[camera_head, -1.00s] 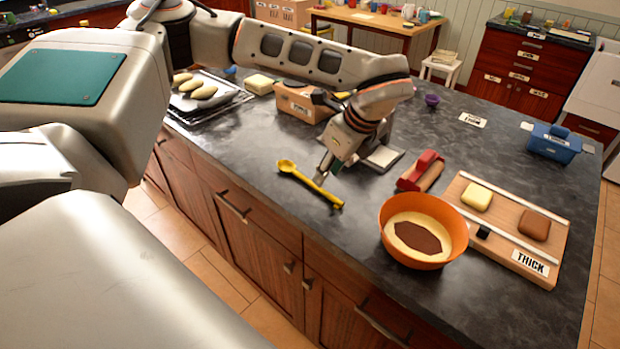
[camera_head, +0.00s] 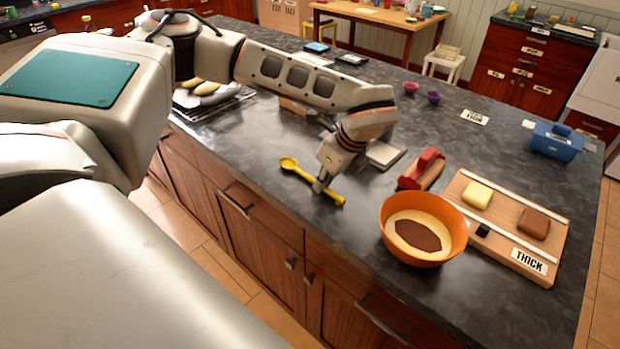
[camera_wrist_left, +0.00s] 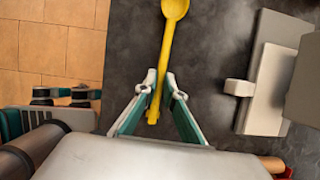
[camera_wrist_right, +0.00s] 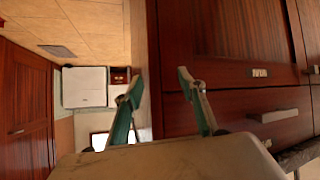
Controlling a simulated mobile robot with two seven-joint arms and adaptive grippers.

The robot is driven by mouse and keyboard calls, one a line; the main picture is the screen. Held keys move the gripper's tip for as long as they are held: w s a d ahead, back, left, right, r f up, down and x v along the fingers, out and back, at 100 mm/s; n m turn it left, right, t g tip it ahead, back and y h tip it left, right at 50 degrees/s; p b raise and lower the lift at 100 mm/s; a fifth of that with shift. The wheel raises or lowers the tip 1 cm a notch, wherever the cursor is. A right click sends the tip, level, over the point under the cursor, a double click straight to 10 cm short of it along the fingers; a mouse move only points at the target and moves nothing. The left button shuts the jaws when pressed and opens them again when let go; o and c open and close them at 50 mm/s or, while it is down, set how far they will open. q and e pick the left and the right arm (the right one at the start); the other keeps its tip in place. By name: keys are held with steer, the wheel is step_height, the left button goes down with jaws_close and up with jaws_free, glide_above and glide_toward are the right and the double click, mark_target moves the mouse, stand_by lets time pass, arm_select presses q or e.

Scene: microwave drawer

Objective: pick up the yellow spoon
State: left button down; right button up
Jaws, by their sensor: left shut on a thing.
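The yellow spoon (camera_head: 303,172) lies on the dark counter near its front edge, with its bowl toward the left in the head view. My left gripper (camera_head: 320,187) reaches down over the handle and is shut on it. In the left wrist view the spoon (camera_wrist_left: 168,45) runs away from me, its handle between the fingertips of the left gripper (camera_wrist_left: 160,92); the spoon still appears to rest on the counter. My right gripper (camera_wrist_right: 161,90) is open and empty in the right wrist view, in front of wooden cabinet fronts; it is not seen in the head view.
An orange bowl (camera_head: 423,228) with batter stands right of the spoon. Beyond it are a wooden board (camera_head: 555,240) with yellow and brown blocks and a red-handled tool (camera_head: 421,168). A grey scale-like slab (camera_head: 385,154) lies behind the gripper. Bare counter lies left of the spoon.

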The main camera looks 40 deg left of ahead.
arm_select(q)
steer(key=shift+r, duration=0.15)
step_height(320, 180, up, 20)
steer(key=b, duration=0.1)
stand_by(0.6)
steer(key=shift+f, duration=0.25)
